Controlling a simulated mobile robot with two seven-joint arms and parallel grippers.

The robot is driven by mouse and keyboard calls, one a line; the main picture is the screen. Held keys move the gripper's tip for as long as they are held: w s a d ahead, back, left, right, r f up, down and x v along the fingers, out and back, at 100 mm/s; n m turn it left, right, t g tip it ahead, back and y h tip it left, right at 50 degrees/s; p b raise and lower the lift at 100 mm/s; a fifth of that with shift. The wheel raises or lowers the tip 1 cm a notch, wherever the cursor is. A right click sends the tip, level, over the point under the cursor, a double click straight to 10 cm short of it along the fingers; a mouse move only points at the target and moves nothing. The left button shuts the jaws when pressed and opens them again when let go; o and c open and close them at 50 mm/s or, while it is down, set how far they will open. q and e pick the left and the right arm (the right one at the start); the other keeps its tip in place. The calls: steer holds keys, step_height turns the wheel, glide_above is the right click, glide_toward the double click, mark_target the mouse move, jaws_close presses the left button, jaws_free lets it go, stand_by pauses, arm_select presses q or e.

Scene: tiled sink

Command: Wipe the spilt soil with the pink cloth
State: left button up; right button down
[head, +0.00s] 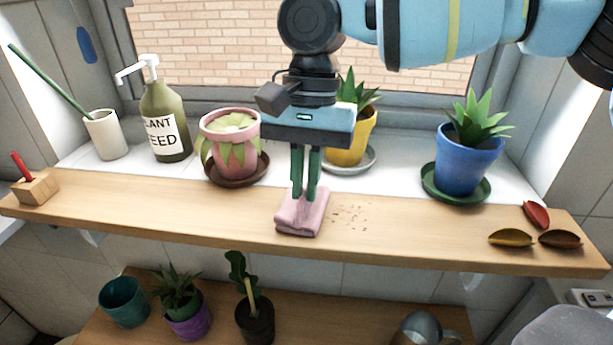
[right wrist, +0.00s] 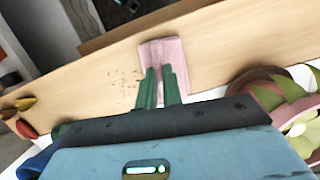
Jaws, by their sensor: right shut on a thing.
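The pink cloth (head: 301,220) is a folded pad lying on the wooden shelf (head: 150,212) in the head view. My right gripper (head: 304,196) points down with its green fingers pressed close together on the cloth; it is shut on it. The cloth also shows between and beyond the fingertips in the right wrist view (right wrist: 163,53). The spilt soil (head: 352,214) is a scatter of brown crumbs on the shelf just right of the cloth in the head view. It shows left of the fingers in the right wrist view (right wrist: 126,76). My left gripper is not in view.
Behind the shelf stand a pink pot (head: 230,145), a yellow pot (head: 352,140) and a blue pot (head: 467,165). A feed bottle (head: 165,120) and a white cup (head: 106,135) stand left. Dry leaves (head: 511,238) lie at the right end. The shelf between soil and leaves is clear.

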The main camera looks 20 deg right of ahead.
steer(key=shift+s+d+r+p, duration=0.1)
steer(key=shift+s+d+p, duration=0.4)
steer(key=shift+d, duration=0.3)
steer(key=shift+s+d, duration=0.45)
steer(key=shift+d, duration=0.3)
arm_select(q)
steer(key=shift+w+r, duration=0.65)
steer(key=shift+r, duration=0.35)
arm_select(e)
steer(key=shift+s+d+f, duration=0.1)
steer(key=shift+d+f, duration=0.05)
steer(key=shift+f, duration=0.05)
steer(key=shift+s+d+r+p, duration=0.1)
steer(key=shift+s+d+p, duration=0.35)
steer(key=shift+d+p, duration=0.2)
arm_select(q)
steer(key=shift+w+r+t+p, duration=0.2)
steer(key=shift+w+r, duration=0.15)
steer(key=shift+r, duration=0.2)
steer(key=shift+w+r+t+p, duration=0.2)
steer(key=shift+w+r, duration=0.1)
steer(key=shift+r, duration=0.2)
arm_select(e)
steer(key=shift+s+d, duration=0.3)
steer(key=shift+d, duration=0.2)
steer(key=shift+s+d, duration=0.25)
steer(key=shift+d, duration=0.25)
